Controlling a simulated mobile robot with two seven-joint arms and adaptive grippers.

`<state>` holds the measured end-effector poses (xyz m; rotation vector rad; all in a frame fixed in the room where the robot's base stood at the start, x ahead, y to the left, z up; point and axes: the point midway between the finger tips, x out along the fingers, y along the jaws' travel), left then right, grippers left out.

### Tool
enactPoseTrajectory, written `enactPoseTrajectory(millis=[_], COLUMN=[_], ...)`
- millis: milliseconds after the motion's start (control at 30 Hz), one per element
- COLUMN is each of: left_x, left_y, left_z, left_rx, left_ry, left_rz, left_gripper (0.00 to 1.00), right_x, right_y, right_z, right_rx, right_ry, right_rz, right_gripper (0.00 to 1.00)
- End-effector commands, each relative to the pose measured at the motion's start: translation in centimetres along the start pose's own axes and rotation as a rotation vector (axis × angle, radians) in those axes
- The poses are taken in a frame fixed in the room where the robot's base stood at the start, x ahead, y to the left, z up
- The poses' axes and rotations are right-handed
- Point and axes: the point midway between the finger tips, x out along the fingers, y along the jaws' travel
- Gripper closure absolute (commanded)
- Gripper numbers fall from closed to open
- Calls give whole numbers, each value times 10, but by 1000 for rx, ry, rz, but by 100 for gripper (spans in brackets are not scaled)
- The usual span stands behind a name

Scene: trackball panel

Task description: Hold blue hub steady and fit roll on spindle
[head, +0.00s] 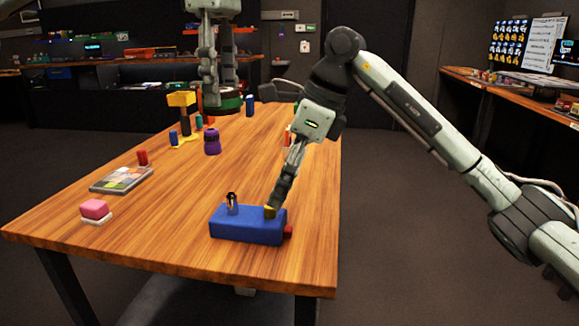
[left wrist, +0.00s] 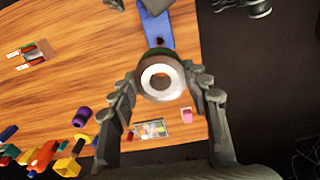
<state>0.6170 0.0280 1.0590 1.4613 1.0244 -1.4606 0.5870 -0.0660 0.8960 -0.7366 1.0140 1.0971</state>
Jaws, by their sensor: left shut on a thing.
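The hub also shows at the top of the left wrist view (left wrist: 158,28). My left gripper (head: 221,88) is shut on a dark roll (head: 229,104), above and behind the hub. In the left wrist view the roll (left wrist: 178,91) shows a pale ring around its hole.
A pink block on a white base (head: 95,210), a flat grey case (head: 122,180), a red cylinder (head: 142,157) and a purple bottle (head: 212,141) stand left of and behind the hub. A yellow stand (head: 181,100) is farther back. The table's right edge is close to the hub.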

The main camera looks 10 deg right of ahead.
Motion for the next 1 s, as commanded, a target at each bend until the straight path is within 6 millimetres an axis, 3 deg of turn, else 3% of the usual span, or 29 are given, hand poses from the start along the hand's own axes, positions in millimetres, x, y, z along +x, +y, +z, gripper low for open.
enactPoseTrajectory(millis=[200,400,600,867,1000], left_x=[0,0,0,0,0], left_y=[0,0,0,0,0], left_z=[0,0,0,0,0], left_rx=[0,0,0,0,0], left_ry=[0,0,0,0,0], left_rz=[0,0,0,0,0], left_gripper=[82,82,82,82,82], right_x=[44,72,84,85,84], right_y=[2,1,1,1,1], right_z=[0,0,1,1,1], right_rx=[-1,0,-1,-1,0], right_ry=[-1,-2,-3,-3,-3], right_rz=[5,4,2,2,2], right_gripper=[16,16,16,16,32])
